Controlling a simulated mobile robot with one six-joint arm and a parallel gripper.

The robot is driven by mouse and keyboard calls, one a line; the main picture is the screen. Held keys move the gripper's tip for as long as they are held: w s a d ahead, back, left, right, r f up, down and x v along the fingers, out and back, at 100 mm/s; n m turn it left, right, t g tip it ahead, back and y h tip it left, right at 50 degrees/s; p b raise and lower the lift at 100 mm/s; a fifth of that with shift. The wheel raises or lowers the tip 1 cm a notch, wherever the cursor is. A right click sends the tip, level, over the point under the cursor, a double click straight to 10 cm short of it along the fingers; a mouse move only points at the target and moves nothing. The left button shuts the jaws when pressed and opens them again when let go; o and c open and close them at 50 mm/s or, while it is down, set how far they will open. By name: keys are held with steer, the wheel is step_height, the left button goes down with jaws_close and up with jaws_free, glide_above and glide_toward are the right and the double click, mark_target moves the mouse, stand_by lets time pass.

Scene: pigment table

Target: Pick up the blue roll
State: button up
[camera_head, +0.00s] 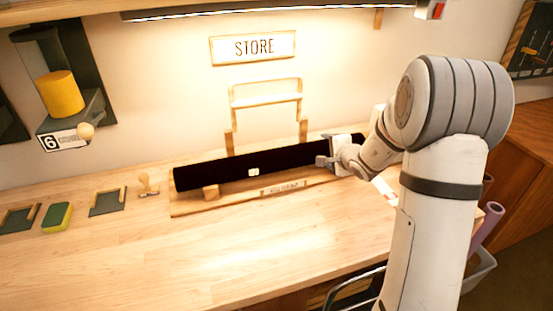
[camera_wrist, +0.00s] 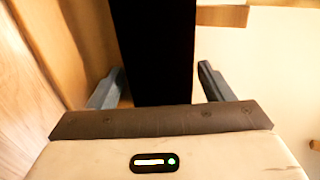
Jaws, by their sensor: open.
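A long roll (camera_head: 235,173) lies level on a wooden cradle (camera_head: 215,205) on the bench. It looks nearly black, and I cannot make out any blue in it. It has a small white tag near its middle. My gripper (camera_head: 322,160) is at the roll's right end. In the wrist view the dark roll (camera_wrist: 153,50) runs between the two spread fingers of my gripper (camera_wrist: 160,75). The fingers stand on either side of it, with a visible gap at the right finger. I cannot tell whether the left finger touches it.
A yellow roll (camera_head: 61,93) stands in a wall holder marked 6. A wooden stamp (camera_head: 148,185), a green and yellow sponge (camera_head: 57,217) and dark trays (camera_head: 108,201) lie on the left. A STORE sign (camera_head: 253,48) hangs above. The front of the bench (camera_head: 200,265) is clear.

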steer(key=shift+c, duration=0.4)
steer(key=c, duration=1.1)
steer(key=shift+r, duration=0.1)
